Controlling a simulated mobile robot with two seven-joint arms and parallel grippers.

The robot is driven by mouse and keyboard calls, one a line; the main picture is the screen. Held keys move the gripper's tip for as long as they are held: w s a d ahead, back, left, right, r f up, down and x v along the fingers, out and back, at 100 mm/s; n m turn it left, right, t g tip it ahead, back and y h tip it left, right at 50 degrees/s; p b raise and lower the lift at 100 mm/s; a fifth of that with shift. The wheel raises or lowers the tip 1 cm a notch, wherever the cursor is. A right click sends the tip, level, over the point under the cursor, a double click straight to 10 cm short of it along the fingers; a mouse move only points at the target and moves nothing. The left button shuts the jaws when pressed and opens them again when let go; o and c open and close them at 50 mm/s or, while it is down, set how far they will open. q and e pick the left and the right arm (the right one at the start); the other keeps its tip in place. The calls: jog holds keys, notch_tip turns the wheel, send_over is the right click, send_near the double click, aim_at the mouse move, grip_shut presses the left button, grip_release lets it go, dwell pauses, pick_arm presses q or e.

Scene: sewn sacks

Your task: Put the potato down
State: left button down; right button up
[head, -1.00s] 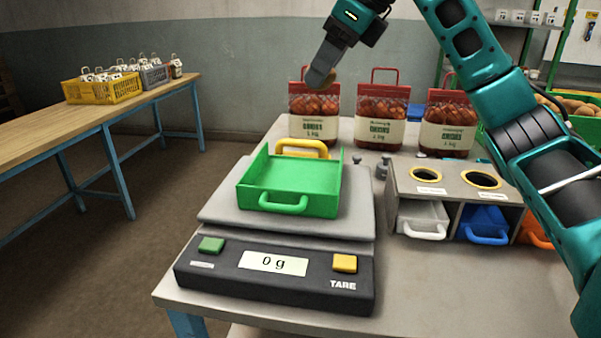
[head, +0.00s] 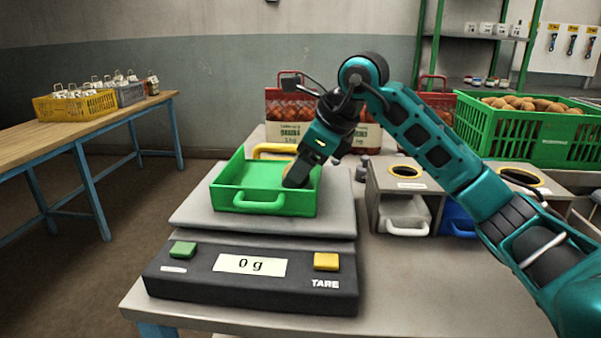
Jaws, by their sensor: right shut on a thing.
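My right gripper (head: 295,178) reaches down into the right part of the green tray (head: 272,206), shut on the potato (head: 285,174). Only a small brown edge of the potato shows beside the fingers, and the rest is hidden. I cannot tell whether it touches the tray floor. The tray sits on the plate of the scale (head: 200,213), whose display (head: 250,264) reads 0 g. My left gripper is not in view.
Red sacks (head: 290,115) stand behind the scale, partly hidden by my right arm. A grey stand with holes and small drawers (head: 404,215) is to the right. A green crate of potatoes (head: 520,137) is at the back right.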

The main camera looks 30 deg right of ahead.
jog(key=shift+f, duration=0.35)
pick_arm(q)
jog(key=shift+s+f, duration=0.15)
pick_arm(e)
jog(key=o, duration=1.1)
pick_arm(q)
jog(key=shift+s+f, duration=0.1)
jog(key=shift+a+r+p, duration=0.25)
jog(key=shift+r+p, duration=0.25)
jog(key=shift+p, duration=0.4)
pick_arm(e)
jog(key=shift+v, duration=6.05)
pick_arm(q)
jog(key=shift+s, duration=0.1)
pick_arm(e)
jog(key=shift+r, duration=0.1)
